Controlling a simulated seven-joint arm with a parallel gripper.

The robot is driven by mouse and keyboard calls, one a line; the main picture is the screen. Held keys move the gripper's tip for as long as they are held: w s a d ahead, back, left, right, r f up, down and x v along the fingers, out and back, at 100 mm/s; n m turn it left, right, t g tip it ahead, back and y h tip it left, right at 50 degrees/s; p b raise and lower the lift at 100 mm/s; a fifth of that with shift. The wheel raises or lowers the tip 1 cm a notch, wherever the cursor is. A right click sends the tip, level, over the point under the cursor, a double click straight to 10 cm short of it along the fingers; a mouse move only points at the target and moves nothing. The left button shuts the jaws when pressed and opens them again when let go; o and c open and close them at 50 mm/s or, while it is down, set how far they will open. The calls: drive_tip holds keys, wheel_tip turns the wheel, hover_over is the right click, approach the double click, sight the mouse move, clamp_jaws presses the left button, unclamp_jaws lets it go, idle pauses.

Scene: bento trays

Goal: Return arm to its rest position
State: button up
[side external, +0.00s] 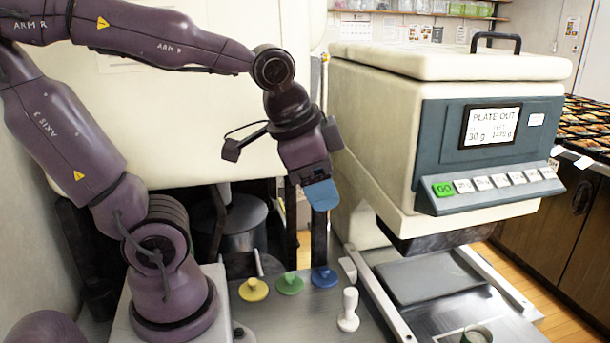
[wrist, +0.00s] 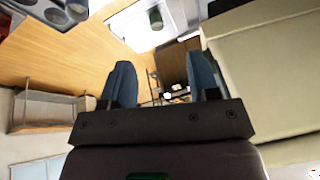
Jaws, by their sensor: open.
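My gripper (side external: 321,196) hangs from the raised arm, left of the cream dispensing machine and above the metal counter. Its blue fingers point down in the side view. In the wrist view my gripper (wrist: 162,85) shows two blue fingers spread apart with nothing between them. The gripper is open, empty and clear of the counter.
The cream machine (side external: 375,150) with a "PLATE OUT" panel stands close on the right. Yellow (side external: 253,289), green (side external: 290,283) and blue (side external: 324,276) knobbed pieces and a white stamp-like piece (side external: 348,312) stand on the counter below. A shallow platform (side external: 430,277) lies under the machine.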

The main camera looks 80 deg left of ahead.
drive_tip(key=s+r+n, duration=0.1)
drive_tip(key=s+d+r+n+t, duration=0.1)
drive_tip(key=shift+s+n+h, duration=0.4)
idle(1.0)
